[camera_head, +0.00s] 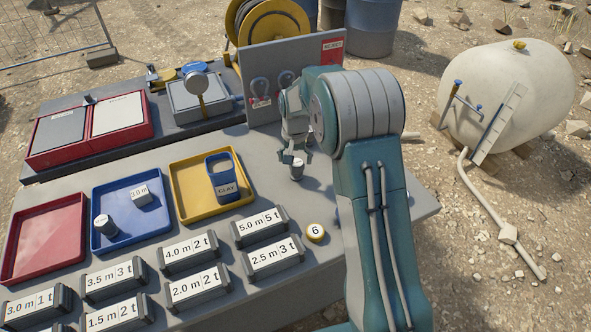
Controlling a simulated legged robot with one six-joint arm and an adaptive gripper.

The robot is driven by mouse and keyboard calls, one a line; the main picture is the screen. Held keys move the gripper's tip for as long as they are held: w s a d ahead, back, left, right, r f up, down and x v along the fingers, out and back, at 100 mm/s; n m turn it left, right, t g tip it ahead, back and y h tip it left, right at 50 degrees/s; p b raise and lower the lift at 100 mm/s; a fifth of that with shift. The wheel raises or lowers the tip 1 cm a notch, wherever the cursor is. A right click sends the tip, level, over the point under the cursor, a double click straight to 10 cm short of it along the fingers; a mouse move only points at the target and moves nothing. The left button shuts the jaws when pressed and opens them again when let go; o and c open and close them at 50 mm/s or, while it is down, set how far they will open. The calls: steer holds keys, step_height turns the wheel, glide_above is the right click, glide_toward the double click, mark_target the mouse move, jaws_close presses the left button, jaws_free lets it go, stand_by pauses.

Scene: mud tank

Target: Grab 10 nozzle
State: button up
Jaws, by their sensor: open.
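A short grey cylinder (297,171), possibly a nozzle, stands upright on the grey bench near the upright panel. No number on it can be read. My gripper (293,158) is open, pointing down just above or at the top of this cylinder. I cannot tell whether the fingers are around it or still over it. Another short grey cylinder (104,226) with a white label stands in the blue tray (99,242); its label is too small to read surely. My arm hides the bench right of the gripper.
A yellow tray (185,207) holds a blue CLAY container (222,176). A red tray (42,240) is empty. Several labelled blocks (258,228) and a round 6 marker (315,232) lie in front. The grey panel (262,58) stands close behind the gripper. A pale tank (510,85) lies right.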

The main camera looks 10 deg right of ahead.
mark_target(296, 172)
steer(key=f, duration=0.5)
steer(key=shift+d+f, duration=0.2)
steer(key=c, duration=1.2)
